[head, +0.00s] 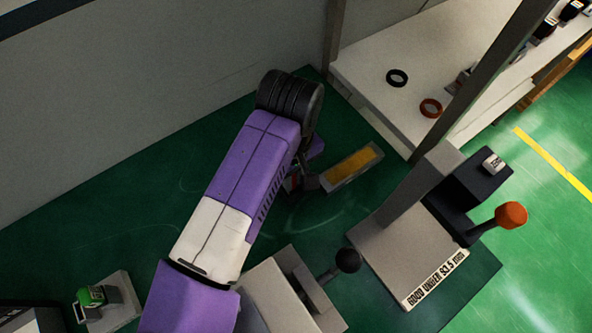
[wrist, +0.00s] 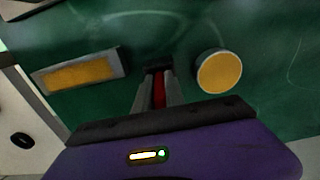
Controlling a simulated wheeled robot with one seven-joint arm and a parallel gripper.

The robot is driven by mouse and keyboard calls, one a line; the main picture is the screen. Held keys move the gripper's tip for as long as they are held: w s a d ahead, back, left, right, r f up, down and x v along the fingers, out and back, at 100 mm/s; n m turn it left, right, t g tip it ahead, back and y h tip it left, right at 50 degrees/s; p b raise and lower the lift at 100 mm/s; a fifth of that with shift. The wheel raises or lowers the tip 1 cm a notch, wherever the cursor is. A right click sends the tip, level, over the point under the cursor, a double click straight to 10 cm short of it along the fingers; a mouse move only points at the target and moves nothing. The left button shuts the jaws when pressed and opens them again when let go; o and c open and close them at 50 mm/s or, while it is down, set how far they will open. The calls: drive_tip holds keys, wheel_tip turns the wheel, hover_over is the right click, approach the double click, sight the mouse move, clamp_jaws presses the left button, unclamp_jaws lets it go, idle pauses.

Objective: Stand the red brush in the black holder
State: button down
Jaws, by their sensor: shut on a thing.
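My gripper (wrist: 159,88) is shut on the red brush (wrist: 159,92), which shows as a narrow red strip between the two grey fingers in the wrist view. A small dark piece (wrist: 157,68) shows at the fingertips. I cannot tell whether it is the brush's end or the black holder. In the head view my purple and white arm covers most of the gripper.
A grey tray with a yellow inside (head: 352,167) lies right of my gripper in the head view. A round yellow-topped thing (wrist: 220,72) shows in the wrist view. A black-knobbed lever (head: 347,261) and an orange-knobbed lever (head: 511,215) stand nearer. A white shelf (head: 385,105) is behind.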

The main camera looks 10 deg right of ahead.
drive_tip(key=shift+s+a+r, duration=0.1)
drive_tip(key=shift+f+b, duration=0.25)
drive_tip(key=shift+b, duration=0.1)
drive_tip(key=shift+f+b, duration=0.25)
drive_tip(key=shift+b, duration=0.15)
drive_tip(key=shift+s+f, duration=0.1)
drive_tip(key=shift+f, duration=0.15)
drive_tip(key=c, duration=1.4)
unclamp_jaws()
drive_tip(key=shift+r+p, duration=0.7)
drive_tip(key=shift+r, duration=0.05)
wheel_tip(320, 180, up, 12)
drive_tip(key=b, duration=0.2)
drive_tip(key=shift+b, duration=0.35)
